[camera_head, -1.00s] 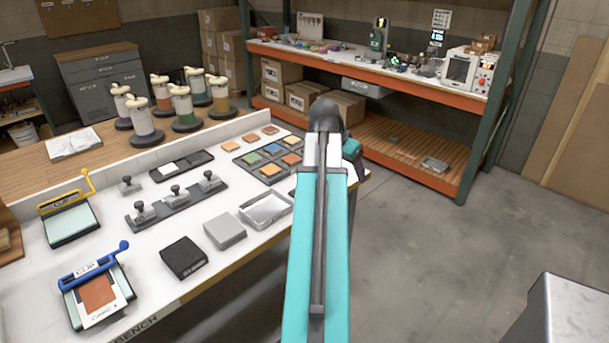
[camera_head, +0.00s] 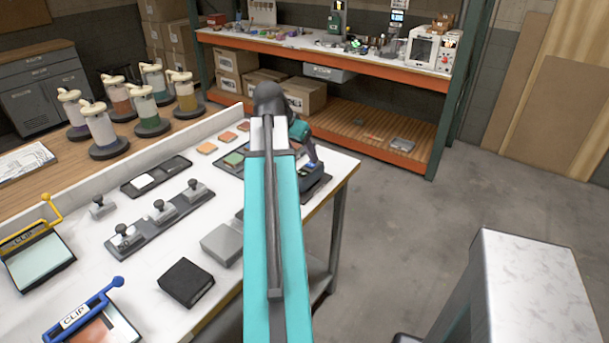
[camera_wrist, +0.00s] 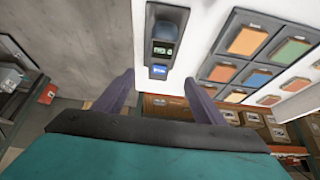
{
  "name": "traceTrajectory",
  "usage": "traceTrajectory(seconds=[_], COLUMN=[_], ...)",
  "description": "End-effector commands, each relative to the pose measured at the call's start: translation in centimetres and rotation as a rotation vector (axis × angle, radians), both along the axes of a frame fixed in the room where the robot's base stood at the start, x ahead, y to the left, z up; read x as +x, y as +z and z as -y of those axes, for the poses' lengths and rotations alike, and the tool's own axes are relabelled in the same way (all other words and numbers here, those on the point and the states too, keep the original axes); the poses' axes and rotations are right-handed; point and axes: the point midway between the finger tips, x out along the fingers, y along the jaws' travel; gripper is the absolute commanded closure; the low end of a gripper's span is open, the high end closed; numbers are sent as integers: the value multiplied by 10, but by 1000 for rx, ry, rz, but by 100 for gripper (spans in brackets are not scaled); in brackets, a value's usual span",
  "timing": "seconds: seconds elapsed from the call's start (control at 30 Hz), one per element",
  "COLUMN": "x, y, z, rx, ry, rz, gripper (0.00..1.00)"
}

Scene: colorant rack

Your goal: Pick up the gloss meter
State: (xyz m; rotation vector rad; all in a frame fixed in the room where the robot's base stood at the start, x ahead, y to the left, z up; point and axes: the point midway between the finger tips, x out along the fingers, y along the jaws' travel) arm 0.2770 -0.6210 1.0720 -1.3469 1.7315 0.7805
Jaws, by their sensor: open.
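The gloss meter appears to be the small dark device with a lit display and a blue patch (camera_head: 311,172) near the right end of the white bench. It also shows in the wrist view (camera_wrist: 164,48), top centre, lying on the white surface. My gripper (camera_wrist: 159,82) is open, its two dark fingers spread wide with nothing between them. In the wrist view the device lies just beyond the fingertips, roughly in line with the gap. In the head view my teal arm hides part of the bench, and the fingers are hard to make out beside the device.
Colour swatches in a dark tray (camera_wrist: 262,62) lie beside the device. A grey box (camera_head: 222,243), a black box (camera_head: 186,282) and a rack of stamp-like tools (camera_head: 160,215) stand on the bench. The bench's right edge (camera_head: 345,182) is close to the device.

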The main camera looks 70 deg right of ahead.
Motion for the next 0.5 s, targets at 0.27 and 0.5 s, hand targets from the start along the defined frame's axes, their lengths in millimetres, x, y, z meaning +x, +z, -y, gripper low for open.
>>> traceTrajectory(seconds=[0.27,0.5], x=[-3,-5], y=[0,-8], z=[2,7], rx=[0,1], ry=[-4,-6], rz=[0,-1], gripper=[36,36])
